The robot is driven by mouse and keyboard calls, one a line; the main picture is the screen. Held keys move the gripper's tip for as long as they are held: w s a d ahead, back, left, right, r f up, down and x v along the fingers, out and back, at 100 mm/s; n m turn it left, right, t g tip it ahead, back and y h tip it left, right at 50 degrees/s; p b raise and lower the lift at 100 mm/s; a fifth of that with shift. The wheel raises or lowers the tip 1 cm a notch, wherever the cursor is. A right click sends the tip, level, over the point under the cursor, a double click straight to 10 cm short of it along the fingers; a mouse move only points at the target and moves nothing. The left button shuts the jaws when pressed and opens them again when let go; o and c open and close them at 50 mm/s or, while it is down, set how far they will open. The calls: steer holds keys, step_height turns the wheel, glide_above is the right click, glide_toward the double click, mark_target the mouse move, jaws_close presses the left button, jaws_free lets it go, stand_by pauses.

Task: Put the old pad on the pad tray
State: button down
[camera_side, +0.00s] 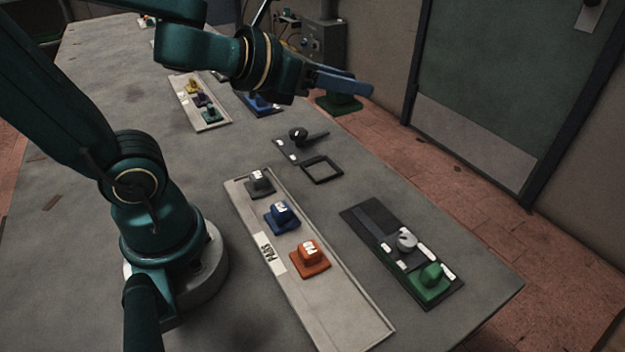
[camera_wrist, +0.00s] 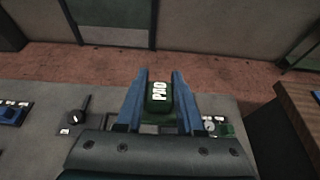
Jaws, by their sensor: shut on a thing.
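My gripper (camera_side: 352,88) has blue fingers shut on a dark green pad (camera_side: 338,104), held high above the far right side of the table. In the wrist view the green pad (camera_wrist: 158,98) sits upright between the two fingers (camera_wrist: 159,78), with white lettering on its block. The pad tray (camera_side: 345,315), a long pale tray with a "PADS" label, lies below and nearer the camera. It carries a dark grey pad (camera_side: 260,184), a blue pad (camera_side: 281,217) and an orange pad (camera_side: 310,259). Its near end is bare. The tray is not recognisable in the wrist view.
A black panel (camera_side: 370,220) holds a grey knob (camera_side: 406,241) and another green block (camera_side: 431,280). A black lever knob (camera_side: 298,134) stands beside an empty square frame (camera_side: 322,169). A second pale tray (camera_side: 215,124) holds several coloured pieces, near a blue block (camera_side: 262,104).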

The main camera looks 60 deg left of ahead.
steer(key=shift+w+d+r, duration=0.3)
steer(key=shift+d+r, duration=0.05)
steer(key=shift+r, duration=0.2)
steer(key=shift+w+r, duration=0.1)
steer(key=shift+w+d+r+n+y, duration=0.15)
steer(key=shift+r+n+y, duration=0.15)
steer(key=shift+r+y, duration=0.15)
steer(key=shift+a+r+n+y, duration=0.35)
steer(key=shift+r+n+y, duration=0.25)
steer(key=shift+n+y, duration=0.25)
steer(key=s+a+f+n+g+y, duration=0.3)
steer(key=a+f+n+g+y, duration=0.2)
steer(key=a+n, duration=0.3)
steer(key=s+a+f+n+g+y, duration=0.4)
steer(key=a+f+n+g+y, duration=0.2)
steer(key=a, duration=0.5)
step_height(320, 180, down, 2)
steer(key=n+g, duration=0.1)
steer(key=g, duration=0.1)
steer(key=shift+a+f+n+g, duration=0.2)
steer(key=shift+a+n+g, duration=0.1)
steer(key=shift+n, duration=0.05)
steer(key=shift+w, duration=0.1)
